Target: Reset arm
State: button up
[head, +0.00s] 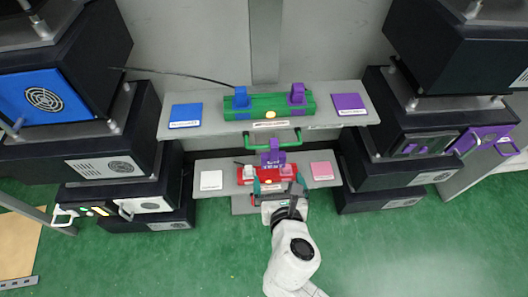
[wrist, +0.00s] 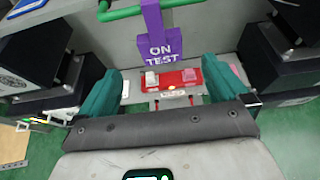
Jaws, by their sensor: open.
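My gripper (head: 275,187) is at the lower shelf, in front of the red lever fixture (head: 265,174). Its two teal fingers are spread apart and nothing shows between them. In the wrist view my gripper (wrist: 162,70) frames the red fixture (wrist: 182,77) beyond the fingertips. The fixture carries a white lever (wrist: 151,79) at left and a pink lever (wrist: 188,75) at right. On the upper shelf a green fixture (head: 268,105) carries a blue lever (head: 240,98) at left and a purple lever (head: 297,94) at right.
Blue (head: 186,115) and purple (head: 349,103) plates lie on the upper shelf, white (head: 211,180) and pink (head: 322,171) plates on the lower. Dark cabinets flank both sides. Green floor is clear in front.

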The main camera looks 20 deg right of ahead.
jog(key=shift+d, duration=0.1)
jog(key=s+d+f+m+g+h, duration=0.1)
jog(key=s+d+f+m+g, duration=0.25)
jog(key=d+m, duration=0.55)
jog(key=s+d+f+m+g+y, duration=0.1)
jog(key=s+m+g, duration=0.3)
jog(key=s+m, duration=0.4)
jog(key=s+f+m+g+y, duration=0.2)
jog(key=s+m+g+y, duration=0.2)
jog(key=s+m, duration=0.4)
jog(key=shift+s+d+m, duration=0.35)
jog(key=shift+m, duration=3.55)
